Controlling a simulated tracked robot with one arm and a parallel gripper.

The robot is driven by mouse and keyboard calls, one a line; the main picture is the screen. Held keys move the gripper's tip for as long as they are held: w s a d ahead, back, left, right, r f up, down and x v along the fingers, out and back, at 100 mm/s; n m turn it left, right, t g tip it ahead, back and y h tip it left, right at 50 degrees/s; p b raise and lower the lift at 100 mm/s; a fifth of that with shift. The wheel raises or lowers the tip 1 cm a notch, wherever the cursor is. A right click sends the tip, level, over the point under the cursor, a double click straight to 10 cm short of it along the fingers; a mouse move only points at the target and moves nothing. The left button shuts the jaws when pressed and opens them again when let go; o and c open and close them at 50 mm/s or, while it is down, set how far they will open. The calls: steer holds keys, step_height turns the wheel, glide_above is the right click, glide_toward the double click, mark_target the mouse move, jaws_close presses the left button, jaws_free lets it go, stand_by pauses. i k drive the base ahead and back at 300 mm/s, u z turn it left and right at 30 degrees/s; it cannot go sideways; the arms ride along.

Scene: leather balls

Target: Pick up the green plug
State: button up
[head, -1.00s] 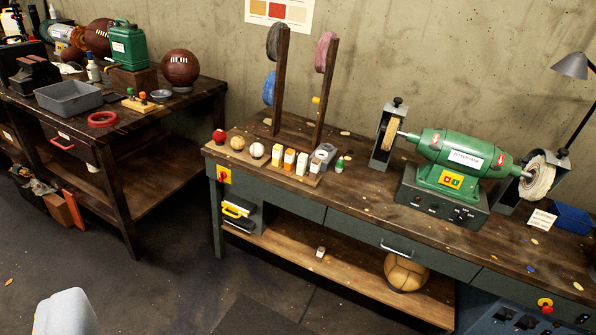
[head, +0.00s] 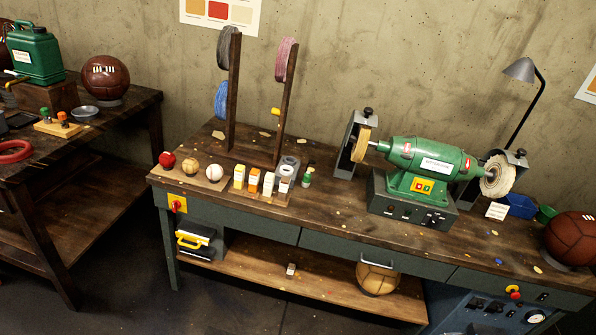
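A small green piece (head: 307,177) stands on the dark wooden workbench (head: 330,215), just right of a grey holder (head: 287,166). Another small green-topped piece (head: 45,115) stands on a light wooden block (head: 60,129) on the left table, beside an orange-topped one (head: 63,118). Both are small in the picture, and I cannot tell for sure which is the green plug. My gripper is not in view.
Balls and small labelled blocks (head: 254,180) line the workbench's left end. A wooden rack (head: 234,95) stands behind them. A green polishing machine (head: 425,165) fills the middle right. A brown ball (head: 574,240) sits far right. Dark floor (head: 120,285) is clear in front.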

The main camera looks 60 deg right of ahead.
mark_target(307, 180)
steer(key=z, duration=0.3)
steer(key=i, duration=1.3)
steer(key=z, duration=1.2)
steer(key=i, duration=0.75)
steer(key=z, duration=0.45)
steer(key=k, duration=0.8)
steer(key=z, duration=0.15)
steer(key=i, duration=0.8)
steer(key=u, duration=0.05)
